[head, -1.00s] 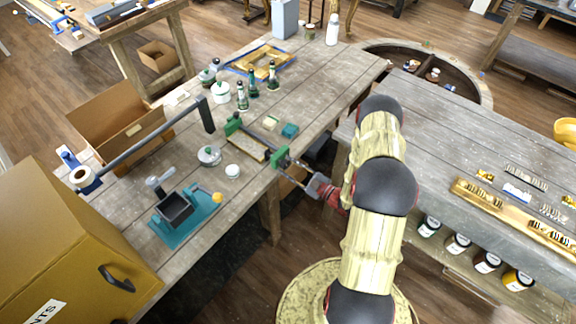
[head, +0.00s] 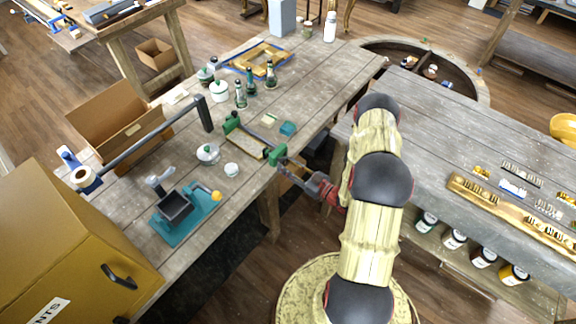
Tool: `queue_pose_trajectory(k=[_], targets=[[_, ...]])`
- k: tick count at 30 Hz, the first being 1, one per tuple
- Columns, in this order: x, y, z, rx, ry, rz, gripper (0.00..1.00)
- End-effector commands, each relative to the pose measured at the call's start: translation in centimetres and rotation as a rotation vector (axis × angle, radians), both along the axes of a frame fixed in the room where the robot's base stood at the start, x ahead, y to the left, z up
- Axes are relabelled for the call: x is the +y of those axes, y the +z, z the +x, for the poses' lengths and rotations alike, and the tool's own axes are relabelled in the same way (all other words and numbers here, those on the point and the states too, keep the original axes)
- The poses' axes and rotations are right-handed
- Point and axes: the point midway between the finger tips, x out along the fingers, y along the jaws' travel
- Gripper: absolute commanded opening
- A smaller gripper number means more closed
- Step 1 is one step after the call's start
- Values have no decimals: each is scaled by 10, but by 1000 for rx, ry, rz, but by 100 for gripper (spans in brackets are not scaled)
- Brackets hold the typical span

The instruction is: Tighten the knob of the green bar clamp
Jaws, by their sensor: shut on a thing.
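The green bar clamp (head: 277,154) lies across the front edge of the wooden workbench in the head view. Its other green jaw (head: 231,122) is farther back, with a bar between the two. A pale flat block (head: 246,142) lies between the jaws. My gripper (head: 291,168) reaches in from the right, past the bench edge, and is shut at the near end of the clamp, where the knob is. The knob itself is hidden by my fingers.
Bottles (head: 240,95), a lidded white pot (head: 219,91) and a gilt frame (head: 259,60) stand on the bench behind. A teal vise (head: 187,213) and a cardboard box (head: 119,119) are at the left. A second bench (head: 450,130) stands at the right.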

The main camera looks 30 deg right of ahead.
Motion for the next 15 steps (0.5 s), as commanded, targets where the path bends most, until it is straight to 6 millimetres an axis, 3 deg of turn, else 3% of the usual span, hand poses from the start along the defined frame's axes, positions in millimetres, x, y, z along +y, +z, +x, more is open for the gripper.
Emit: queue_pose_trajectory(k=[11,12,15], targets=[[-1,5,2,-10,3,1,5],[-1,5,2,-11,3,0,32],[-1,4,2,-10,2,0,38]])
